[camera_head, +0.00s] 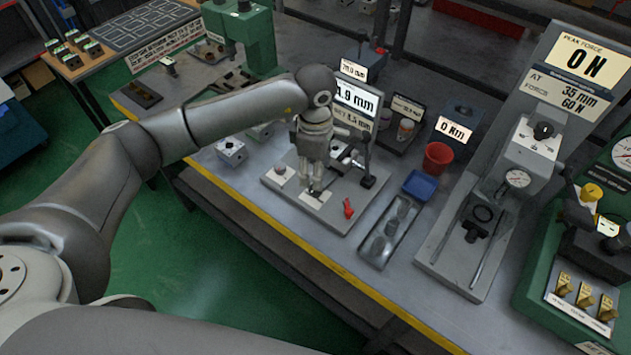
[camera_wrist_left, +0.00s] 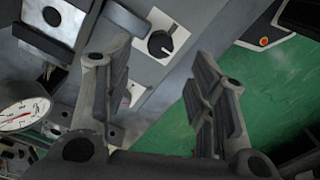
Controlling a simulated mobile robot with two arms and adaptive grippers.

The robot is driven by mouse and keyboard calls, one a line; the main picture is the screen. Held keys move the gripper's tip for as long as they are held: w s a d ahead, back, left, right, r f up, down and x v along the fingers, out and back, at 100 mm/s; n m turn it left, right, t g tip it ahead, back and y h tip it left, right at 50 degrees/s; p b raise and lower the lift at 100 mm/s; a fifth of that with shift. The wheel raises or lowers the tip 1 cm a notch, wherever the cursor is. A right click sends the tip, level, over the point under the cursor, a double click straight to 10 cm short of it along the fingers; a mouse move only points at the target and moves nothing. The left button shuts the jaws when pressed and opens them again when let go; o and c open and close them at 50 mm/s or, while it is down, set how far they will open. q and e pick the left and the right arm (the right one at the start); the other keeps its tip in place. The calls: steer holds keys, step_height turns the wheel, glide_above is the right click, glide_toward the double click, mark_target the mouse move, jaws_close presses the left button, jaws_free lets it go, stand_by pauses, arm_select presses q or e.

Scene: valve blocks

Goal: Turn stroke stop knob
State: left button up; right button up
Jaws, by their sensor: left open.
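A black round knob (camera_wrist_left: 161,43) with a pale pointer mark sits on a white plate (camera_wrist_left: 178,32) in the left wrist view, near the edge of a grey base. In the head view a white plate (camera_head: 318,199) shows just below my left gripper (camera_head: 311,186); the knob there is mostly hidden by the fingers. My left gripper points down over the grey fixture base. In the left wrist view its two fingers (camera_wrist_left: 158,72) are spread and empty, with the knob seen beyond the gap, apart from both fingers. My right gripper is not in view.
Behind are a display (camera_head: 357,98) reading about 1.9 mm and a black clamp post (camera_head: 368,180). A metal tray (camera_head: 391,232), blue bin (camera_head: 420,185) and red cup (camera_head: 437,158) stand to the right.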

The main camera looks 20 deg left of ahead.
mark_target(315, 192)
arm_select(q)
step_height(315, 192, down, 6)
steer(key=shift+f+p, duration=0.2)
steer(key=shift+p, duration=0.35)
steer(key=c, duration=1)
